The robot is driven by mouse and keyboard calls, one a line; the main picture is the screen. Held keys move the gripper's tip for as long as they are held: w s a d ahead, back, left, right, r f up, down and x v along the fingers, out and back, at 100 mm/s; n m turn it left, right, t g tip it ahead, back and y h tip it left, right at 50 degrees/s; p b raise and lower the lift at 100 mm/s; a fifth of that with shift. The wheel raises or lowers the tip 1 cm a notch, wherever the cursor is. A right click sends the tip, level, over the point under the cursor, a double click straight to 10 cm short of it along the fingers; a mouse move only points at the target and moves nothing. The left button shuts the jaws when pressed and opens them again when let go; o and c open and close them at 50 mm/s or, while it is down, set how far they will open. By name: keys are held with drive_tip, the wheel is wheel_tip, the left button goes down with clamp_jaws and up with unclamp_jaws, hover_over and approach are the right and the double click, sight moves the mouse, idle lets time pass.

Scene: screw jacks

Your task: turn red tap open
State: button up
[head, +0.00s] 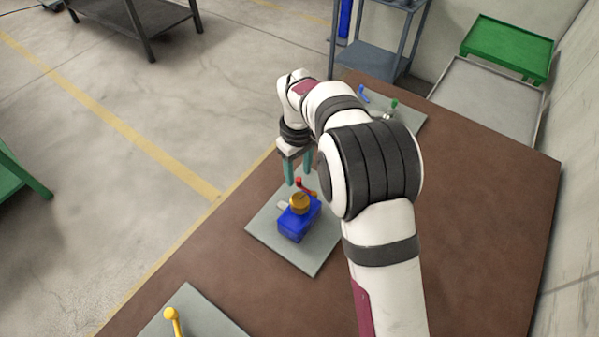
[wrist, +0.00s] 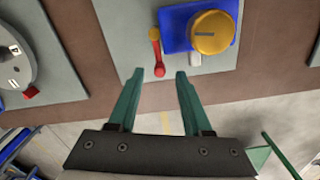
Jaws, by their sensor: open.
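The red tap (wrist: 155,52) has a red lever with a rounded end, beside a blue block with an orange knob (wrist: 211,32). In the head view, the red lever (head: 299,182) stands up by the blue block (head: 298,223) on a grey plate (head: 265,237). My gripper (head: 297,172) has two teal fingers pointing down, just above and behind the lever. In the wrist view, my gripper (wrist: 160,73) is open and the lever's lower red end shows between or just past the fingertips. I cannot tell whether either finger touches it.
A yellow handle (head: 172,316) stands on another grey plate at the front left. Blue (head: 362,93) and green (head: 393,105) handles stand on a plate at the back. A round grey dial (wrist: 10,60) is at the wrist view's left. The brown table (head: 480,230) is clear at right.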

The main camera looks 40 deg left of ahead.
drive_tip(key=shift+f, duration=1.05)
clamp_jaws()
